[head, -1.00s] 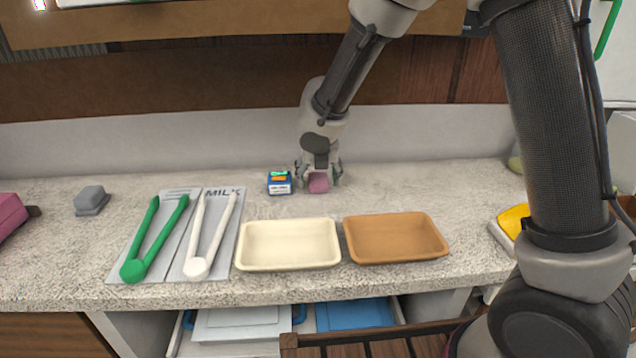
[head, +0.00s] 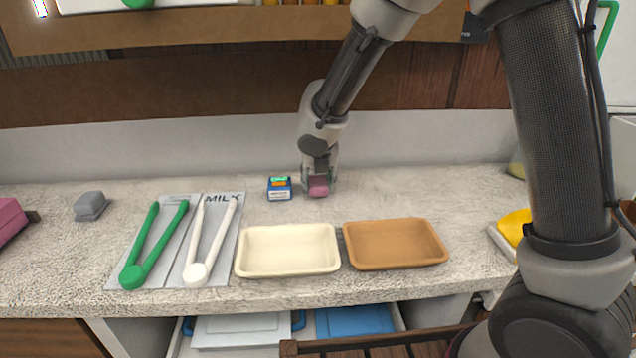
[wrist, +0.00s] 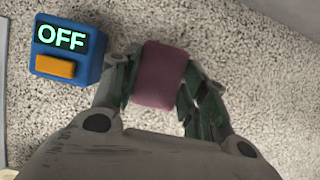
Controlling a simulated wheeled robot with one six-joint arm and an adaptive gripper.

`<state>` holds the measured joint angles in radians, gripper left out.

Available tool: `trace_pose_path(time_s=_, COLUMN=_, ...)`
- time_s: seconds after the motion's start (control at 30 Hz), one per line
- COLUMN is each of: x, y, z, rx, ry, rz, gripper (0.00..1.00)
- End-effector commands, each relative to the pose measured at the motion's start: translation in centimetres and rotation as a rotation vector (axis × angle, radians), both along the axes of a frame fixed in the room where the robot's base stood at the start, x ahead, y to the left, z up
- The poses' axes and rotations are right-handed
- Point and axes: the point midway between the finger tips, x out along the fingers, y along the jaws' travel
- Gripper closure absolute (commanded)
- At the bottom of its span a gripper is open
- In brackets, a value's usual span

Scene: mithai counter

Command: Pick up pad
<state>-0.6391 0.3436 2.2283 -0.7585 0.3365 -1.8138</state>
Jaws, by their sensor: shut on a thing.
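The pad is a small pink block (head: 318,188) at the back of the counter, and it also shows in the wrist view (wrist: 160,75). My gripper (head: 318,183) points down over the pad from behind. In the wrist view my gripper's two dark green fingers (wrist: 158,88) are closed against the pad's left and right sides. The pad appears to be at counter height; I cannot tell whether it touches the counter.
A blue box with an orange button (head: 279,188) reads OFF in the wrist view (wrist: 66,50), just left of the pad. A cream tray (head: 288,272) and a brown tray (head: 396,264) stand in front. Green tongs (head: 140,262) and white tongs (head: 196,268) lie left. Counter right of the pad is clear.

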Motion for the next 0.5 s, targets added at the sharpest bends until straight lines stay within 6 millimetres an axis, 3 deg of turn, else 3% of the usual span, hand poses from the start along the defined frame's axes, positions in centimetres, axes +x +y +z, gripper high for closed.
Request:
trace_pose_path(time_s=0.33, x=0.1, y=0.1, z=6.2, rx=0.004, ry=-0.005, rz=-0.001, gripper=0.75)
trace_pose_path(time_s=0.5, x=-3.3, y=0.0, z=6.2, rx=-0.001, ry=0.000, rz=0.004, gripper=0.75)
